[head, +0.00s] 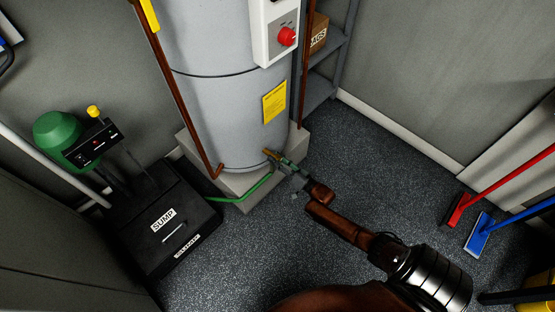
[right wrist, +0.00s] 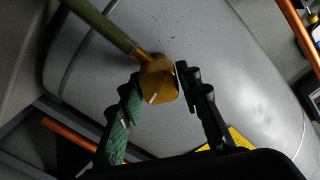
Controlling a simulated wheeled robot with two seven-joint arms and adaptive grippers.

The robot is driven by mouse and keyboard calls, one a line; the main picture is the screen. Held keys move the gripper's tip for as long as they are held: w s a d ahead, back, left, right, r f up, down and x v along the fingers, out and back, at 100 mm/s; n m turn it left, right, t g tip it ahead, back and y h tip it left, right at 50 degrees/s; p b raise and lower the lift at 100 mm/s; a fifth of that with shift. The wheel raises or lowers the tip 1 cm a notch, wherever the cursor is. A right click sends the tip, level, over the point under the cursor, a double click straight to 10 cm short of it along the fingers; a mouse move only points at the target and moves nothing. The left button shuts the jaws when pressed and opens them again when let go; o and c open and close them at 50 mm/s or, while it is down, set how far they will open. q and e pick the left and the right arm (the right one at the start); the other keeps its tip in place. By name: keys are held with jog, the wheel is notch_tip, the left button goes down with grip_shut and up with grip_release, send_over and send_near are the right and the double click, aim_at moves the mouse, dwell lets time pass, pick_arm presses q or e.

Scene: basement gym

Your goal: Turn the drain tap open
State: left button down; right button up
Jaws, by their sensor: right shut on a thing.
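The brass drain tap (head: 268,152) sticks out low on the front of the grey water heater (head: 225,115). It also shows in the right wrist view (right wrist: 158,80), with a white mark on its brass face. My right gripper (head: 285,163) reaches it from the lower right. In the right wrist view my right gripper (right wrist: 160,74) has its two fingers on either side of the brass end, shut on the tap. The exact contact is partly hidden by the fingers. My left gripper is not in view.
A green hose (head: 245,193) curves from the tap toward the black sump box (head: 165,215) at left. Copper pipes (head: 178,85) flank the heater, which stands on a pale block (head: 245,203).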

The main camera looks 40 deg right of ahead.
jog(key=shift+m, duration=1)
jog(key=o, duration=1.2)
jog(key=s, duration=0.8)
jog(key=s+d, duration=0.1)
jog(key=s, duration=0.3)
